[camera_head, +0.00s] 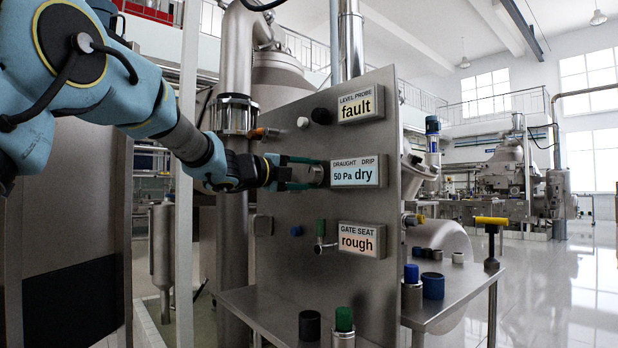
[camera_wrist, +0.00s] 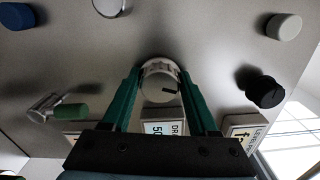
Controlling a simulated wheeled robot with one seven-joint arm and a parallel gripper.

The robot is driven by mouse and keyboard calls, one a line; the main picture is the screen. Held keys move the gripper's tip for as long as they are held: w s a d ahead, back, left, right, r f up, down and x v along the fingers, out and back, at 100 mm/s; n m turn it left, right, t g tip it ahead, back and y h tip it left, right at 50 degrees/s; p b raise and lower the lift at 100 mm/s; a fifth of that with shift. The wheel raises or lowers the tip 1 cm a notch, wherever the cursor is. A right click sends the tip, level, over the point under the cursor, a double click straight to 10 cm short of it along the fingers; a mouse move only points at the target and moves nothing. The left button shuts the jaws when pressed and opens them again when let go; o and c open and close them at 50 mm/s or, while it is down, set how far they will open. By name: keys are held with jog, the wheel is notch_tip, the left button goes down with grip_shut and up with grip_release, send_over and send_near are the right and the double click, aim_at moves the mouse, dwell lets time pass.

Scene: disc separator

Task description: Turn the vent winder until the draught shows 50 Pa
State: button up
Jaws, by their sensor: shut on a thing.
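The vent winder (camera_wrist: 160,84) is a round metallic knob with a dark mark on its face, on the grey upright panel. My gripper (camera_wrist: 162,78) has its green fingers shut on the knob, one on each side, in the wrist view. In the head view my gripper (camera_head: 318,174) reaches the panel from the left, and its fingers hide most of the knob. The draught display (camera_head: 358,172) beside it reads "50 Pa" under DRAUGHT and "dry" under DRIP. Part of this display also shows in the wrist view (camera_wrist: 157,128).
Around the winder are a black knob (camera_head: 321,116), a white knob (camera_head: 303,122), a blue knob (camera_head: 296,231) and a green-handled tap (camera_head: 320,230). The level probe display (camera_head: 361,103) reads "fault"; the gate seat display (camera_head: 361,239) reads "rough". Several cylinders stand on the metal shelf (camera_head: 262,306) below.

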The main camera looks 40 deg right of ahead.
jog(key=o, duration=1.4)
jog(key=shift+c, duration=0.2)
jog(key=a, duration=1.1)
jog(key=shift+w, duration=0.3)
jog(key=shift+d, duration=0.1)
